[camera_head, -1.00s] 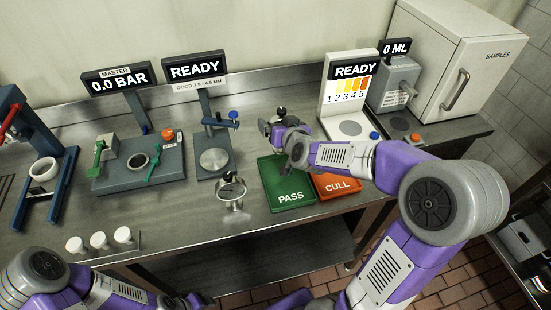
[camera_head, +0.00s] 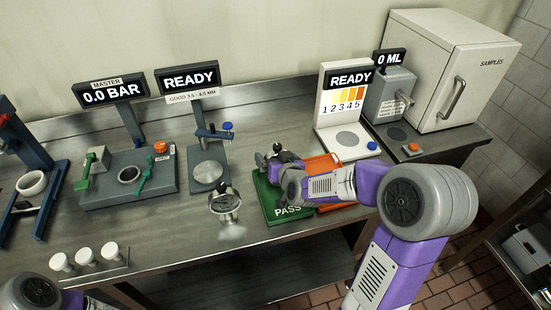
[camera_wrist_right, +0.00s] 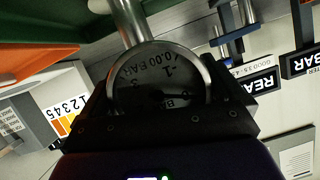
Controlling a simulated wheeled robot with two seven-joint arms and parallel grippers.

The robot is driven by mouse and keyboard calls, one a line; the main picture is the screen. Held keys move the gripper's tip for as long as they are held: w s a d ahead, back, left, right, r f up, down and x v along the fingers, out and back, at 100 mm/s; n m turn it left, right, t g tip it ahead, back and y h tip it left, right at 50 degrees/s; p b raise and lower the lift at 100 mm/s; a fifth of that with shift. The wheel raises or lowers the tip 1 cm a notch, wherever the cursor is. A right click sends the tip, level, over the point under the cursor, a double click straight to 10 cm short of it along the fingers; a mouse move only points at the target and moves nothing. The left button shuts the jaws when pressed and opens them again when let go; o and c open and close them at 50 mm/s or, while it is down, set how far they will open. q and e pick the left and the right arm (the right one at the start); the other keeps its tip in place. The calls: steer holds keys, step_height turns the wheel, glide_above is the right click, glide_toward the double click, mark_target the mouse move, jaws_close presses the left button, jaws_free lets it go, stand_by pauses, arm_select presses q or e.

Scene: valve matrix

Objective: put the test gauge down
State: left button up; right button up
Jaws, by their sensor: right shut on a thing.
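The test gauge shows in the right wrist view as a round dial (camera_wrist_right: 155,95) marked BAR, with a shiny metal stem (camera_wrist_right: 127,22) running toward the top of the picture. My right gripper (camera_head: 266,163) is shut on it, over the back left part of the green PASS tray (camera_head: 266,202). In the head view the hand hides most of the held gauge, and I cannot tell whether its stem touches the tray. A second gauge (camera_head: 223,199) stands upright on the bench, left of the tray. My left gripper is out of view.
The orange CULL tray (camera_head: 325,166) is partly hidden behind my right arm. The sizing stand (camera_head: 209,176), pressure rig (camera_head: 130,178) and white colour-scale station (camera_head: 346,140) stand nearby. Several white-capped pieces (camera_head: 85,257) are at front left. Bare bench lies around the second gauge.

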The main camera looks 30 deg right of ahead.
steer(key=o, duration=0.9)
steer(key=shift+f, duration=0.15)
steer(key=shift+c, duration=0.2)
steer(key=shift+o, duration=0.2)
steer(key=shift+r, duration=0.2)
steer(key=shift+s+r, duration=0.2)
steer(key=shift+s, duration=0.1)
steer(key=b+v, duration=0.3)
steer(key=v, duration=0.8)
steer(key=shift+s, duration=0.15)
